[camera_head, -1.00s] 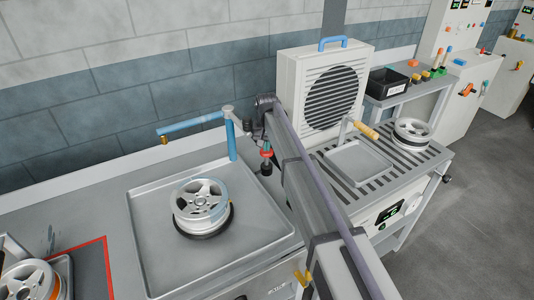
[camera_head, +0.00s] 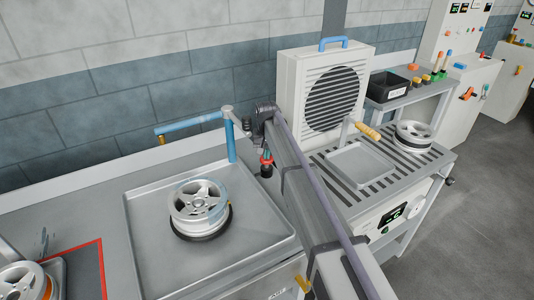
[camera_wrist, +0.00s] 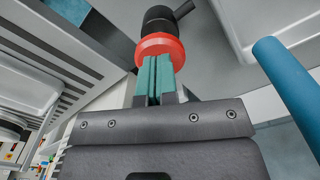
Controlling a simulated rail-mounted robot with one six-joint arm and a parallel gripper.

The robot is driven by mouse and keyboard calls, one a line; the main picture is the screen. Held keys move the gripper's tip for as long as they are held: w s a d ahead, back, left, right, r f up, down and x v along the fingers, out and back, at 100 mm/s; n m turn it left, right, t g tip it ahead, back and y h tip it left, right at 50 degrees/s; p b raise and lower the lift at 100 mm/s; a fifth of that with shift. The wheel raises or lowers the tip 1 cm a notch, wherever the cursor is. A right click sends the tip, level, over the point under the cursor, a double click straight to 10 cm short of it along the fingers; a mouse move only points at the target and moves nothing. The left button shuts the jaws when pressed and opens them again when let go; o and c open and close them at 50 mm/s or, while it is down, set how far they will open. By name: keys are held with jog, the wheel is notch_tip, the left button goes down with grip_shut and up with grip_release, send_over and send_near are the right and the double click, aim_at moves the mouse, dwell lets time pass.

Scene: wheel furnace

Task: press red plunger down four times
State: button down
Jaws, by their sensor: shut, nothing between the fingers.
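In the head view my gripper (camera_head: 267,152) is small, directly above the plunger, and partly hidden by my arm.
A blue pipe (camera_head: 232,136) stands just left of the plunger; it is close to my gripper in the wrist view (camera_wrist: 285,85). A wheel (camera_head: 199,200) lies in the metal tray (camera_head: 150,262). A vented fan box (camera_head: 325,85) stands behind right, near my arm.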

notch_tip(320, 180, up, 5)
jog(key=p, duration=0.5)
jog(key=shift+r, duration=0.15)
jog(key=shift+f, duration=0.2)
jog(key=shift+f+b, duration=2.45)
jog(key=shift+b, duration=0.05)
jog(key=shift+r, duration=0.1)
notch_tip(320, 180, up, 5)
jog(key=p, duration=0.5)
jog(key=shift+f, duration=0.2)
